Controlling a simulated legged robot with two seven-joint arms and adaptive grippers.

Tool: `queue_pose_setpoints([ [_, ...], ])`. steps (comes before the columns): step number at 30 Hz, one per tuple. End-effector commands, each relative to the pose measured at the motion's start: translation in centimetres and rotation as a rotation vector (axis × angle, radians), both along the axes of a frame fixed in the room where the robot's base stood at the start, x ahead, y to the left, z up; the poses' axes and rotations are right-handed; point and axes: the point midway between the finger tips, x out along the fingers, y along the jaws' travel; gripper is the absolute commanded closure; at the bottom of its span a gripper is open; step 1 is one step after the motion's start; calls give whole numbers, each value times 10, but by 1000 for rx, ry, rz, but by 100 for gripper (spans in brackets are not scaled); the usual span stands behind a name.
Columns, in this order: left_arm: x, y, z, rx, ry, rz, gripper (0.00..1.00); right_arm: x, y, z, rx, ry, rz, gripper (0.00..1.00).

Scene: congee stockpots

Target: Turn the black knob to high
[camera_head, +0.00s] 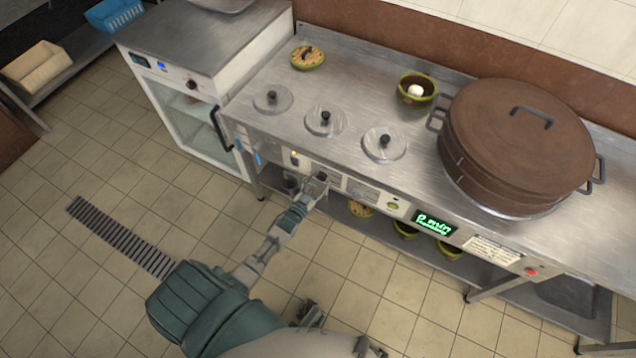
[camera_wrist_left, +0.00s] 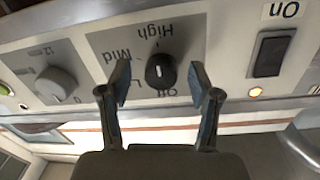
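The black knob (camera_wrist_left: 161,70) sits on a grey plate on the stove's front panel. In the left wrist view the lettering appears upside down, with High above the knob, Mid to its upper left and Off below right. A pale mark shows on the knob's face, but I cannot tell surely which setting it points to. My left gripper (camera_wrist_left: 158,82) is open, one finger on each side of the knob, with visible gaps. In the head view my left gripper (camera_head: 318,184) is at the front panel and hides the knob.
Beside the knob are a black On switch (camera_wrist_left: 270,54) with a lit lamp (camera_wrist_left: 255,92) and a grey timer knob (camera_wrist_left: 58,84). A large brown pot (camera_head: 520,145) and several lidded wells (camera_head: 325,121) are on the counter (camera_head: 350,80). The tiled floor in front is mostly free.

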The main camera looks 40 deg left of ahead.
Motion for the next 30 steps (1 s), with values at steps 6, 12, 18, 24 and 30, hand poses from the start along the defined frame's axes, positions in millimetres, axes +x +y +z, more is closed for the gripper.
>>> queue_pose_setpoints([
  [6, -5, 0, 1, 0, -3, 0, 38, 1, 1, 2, 3, -5, 0, 100],
  [12, -42, -2, 0, -1, -1, 1, 38, 0, 1, 2, 1, -3, 0, 100],
  [18, -86, -5, 0, -1, 1, 0, 38, 0, 0, 1, 0, -2, 0, 100],
  [24, -113, -7, 0, -1, 1, 0, 38, 0, 0, 1, 0, -1, 0, 100],
  [30, -119, -7, -1, -1, 1, 0, 38, 0, 0, 1, 0, -1, 0, 100],
])
